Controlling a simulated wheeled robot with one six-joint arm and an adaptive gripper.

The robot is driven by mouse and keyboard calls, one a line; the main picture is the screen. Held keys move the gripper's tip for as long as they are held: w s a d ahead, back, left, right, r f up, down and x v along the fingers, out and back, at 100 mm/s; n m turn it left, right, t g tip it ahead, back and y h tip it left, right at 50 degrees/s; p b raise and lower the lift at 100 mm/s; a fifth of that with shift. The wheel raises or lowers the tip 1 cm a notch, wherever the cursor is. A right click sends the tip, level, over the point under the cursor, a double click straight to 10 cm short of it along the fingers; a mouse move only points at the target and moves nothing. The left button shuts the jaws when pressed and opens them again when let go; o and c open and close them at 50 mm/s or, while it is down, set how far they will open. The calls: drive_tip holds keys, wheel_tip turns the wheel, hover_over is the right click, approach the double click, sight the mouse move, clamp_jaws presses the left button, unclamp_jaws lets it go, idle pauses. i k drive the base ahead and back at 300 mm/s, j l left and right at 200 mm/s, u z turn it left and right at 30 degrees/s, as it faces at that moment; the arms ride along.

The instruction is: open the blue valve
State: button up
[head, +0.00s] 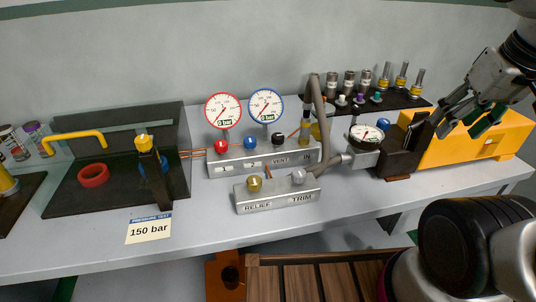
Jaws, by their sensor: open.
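A blue valve knob (250,143) sits on the grey manifold block (232,166), between a red knob (221,147) and a black knob (278,139). It is below two dial gauges, one red-rimmed (223,111) and one blue-rimmed (266,105), both labelled 0 bar. Another blue knob (383,124) is farther right, beside a white gauge. My gripper (459,130) is at the upper right, open and empty, in front of the yellow box and well to the right of the manifold. Nothing hides the blue knob on the manifold.
A front block (278,199) marked RELIEF and TRIM carries a brass and a silver knob. A grey hose (326,125) rises beside the manifold. The yellow box (480,140) is at right. A dark tray with a vise stands left. A 150 bar card (149,229) lies in front.

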sight(250, 142)
drive_tip(key=i+l+u, duration=0.1)
drive_tip(key=u, duration=0.65)
